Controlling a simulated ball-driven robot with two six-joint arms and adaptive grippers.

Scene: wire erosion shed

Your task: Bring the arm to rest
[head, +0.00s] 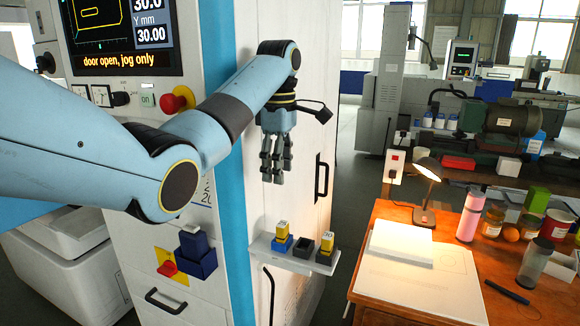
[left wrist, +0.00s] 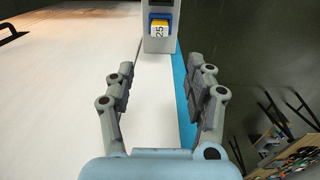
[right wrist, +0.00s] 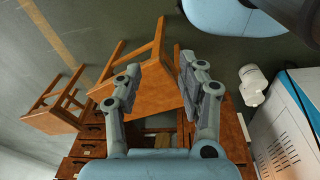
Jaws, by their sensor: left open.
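My left arm reaches across the front of the white and blue machine in the head view. My left gripper (head: 275,176) points down, open and empty, above a small white shelf (head: 320,266) on the machine's side. The left wrist view shows its spread fingers (left wrist: 160,95) with nothing between them. Beyond them is a yellow and blue block marked 25 (left wrist: 160,27). My right gripper shows only in the right wrist view (right wrist: 158,85). Its fingers are apart and empty, with wooden furniture behind them.
The shelf holds yellow-topped blocks in holders, including one at its right (head: 327,241), and a dark empty holder (head: 303,247). A machine door handle (head: 321,177) is right of the gripper. A wooden desk (head: 470,270) with a lamp (head: 427,170) stands at right. Open floor lies between.

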